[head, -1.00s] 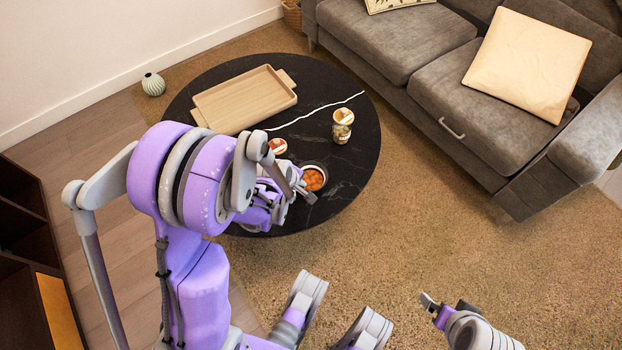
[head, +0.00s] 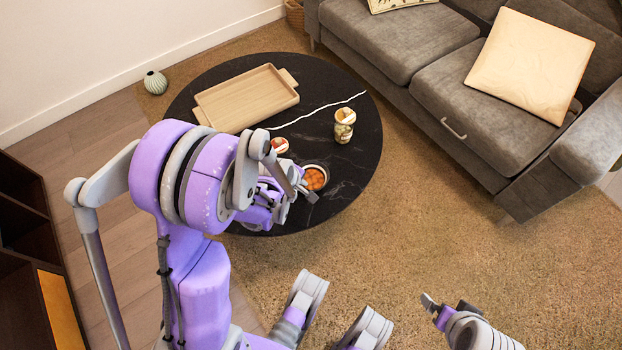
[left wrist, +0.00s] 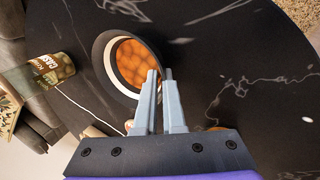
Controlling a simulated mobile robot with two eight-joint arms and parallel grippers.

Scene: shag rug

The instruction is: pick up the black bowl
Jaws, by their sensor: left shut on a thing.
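The black bowl (head: 326,173) is at the near right part of the round black table (head: 345,200). It has a pale inside and holds several orange round pieces. In the left wrist view the bowl (left wrist: 99,62) is left of the middle. My left gripper (head: 309,194) is at the bowl's near side in the head view. In the left wrist view its two fingers (left wrist: 161,75) are close together at the bowl's rim, shut on it. I cannot tell whether the bowl is clear of the table. My right gripper (head: 448,305) is low over the rug, away from the table; its jaw opening is unclear.
A wooden tray (head: 205,108) lies at the table's back left. A labelled jar (head: 344,131) stands behind the bowl; it also shows in the left wrist view (left wrist: 62,66). A small lidded container (head: 279,145) is left of the bowl. A grey sofa (head: 440,95) stands behind right.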

